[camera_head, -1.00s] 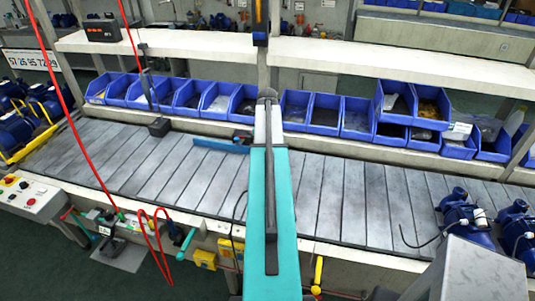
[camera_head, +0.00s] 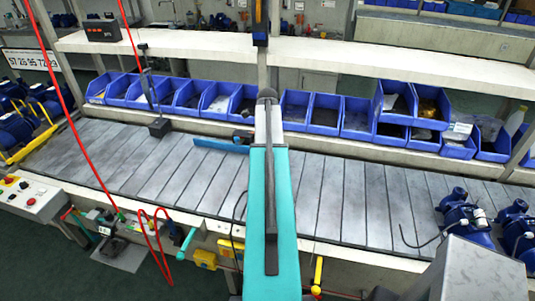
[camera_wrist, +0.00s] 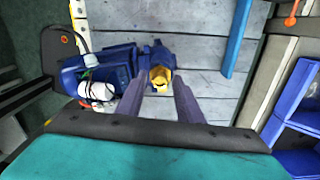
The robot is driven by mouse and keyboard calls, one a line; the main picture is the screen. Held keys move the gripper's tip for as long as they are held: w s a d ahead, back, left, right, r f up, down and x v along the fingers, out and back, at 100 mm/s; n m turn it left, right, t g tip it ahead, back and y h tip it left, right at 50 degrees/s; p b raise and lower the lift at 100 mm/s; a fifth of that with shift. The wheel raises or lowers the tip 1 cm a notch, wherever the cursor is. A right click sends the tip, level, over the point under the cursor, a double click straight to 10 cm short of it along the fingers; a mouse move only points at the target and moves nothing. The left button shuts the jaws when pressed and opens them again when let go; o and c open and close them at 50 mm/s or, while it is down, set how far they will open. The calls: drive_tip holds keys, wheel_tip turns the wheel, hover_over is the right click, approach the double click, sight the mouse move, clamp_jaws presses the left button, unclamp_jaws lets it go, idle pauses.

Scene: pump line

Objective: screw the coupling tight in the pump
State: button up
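The blue pump (camera_wrist: 105,75) sits on the grey slatted conveyor, left of centre in the wrist view. It has a white label and a cable. The yellow coupling (camera_wrist: 161,77) is at the pump's right end, facing my gripper. My gripper (camera_wrist: 160,84) has its two dark fingers apart, with their tips on either side of the coupling. I cannot tell whether they touch it or how deep it is seated. In the head view my teal arm hides the gripper, the coupling and this pump.
A blue strip (camera_head: 221,145) lies along the conveyor's back edge; it also shows in the wrist view (camera_wrist: 237,40). Blue bins (camera_head: 325,112) line the back. Two other blue pumps (camera_head: 466,220) stand at the right. A red hose (camera_head: 152,225) hangs at the left.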

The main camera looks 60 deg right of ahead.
idle(0.3)
drive_tip(key=shift+n, duration=1.7)
drive_tip(key=shift+n, duration=1.7)
drive_tip(key=shift+n, duration=1.7)
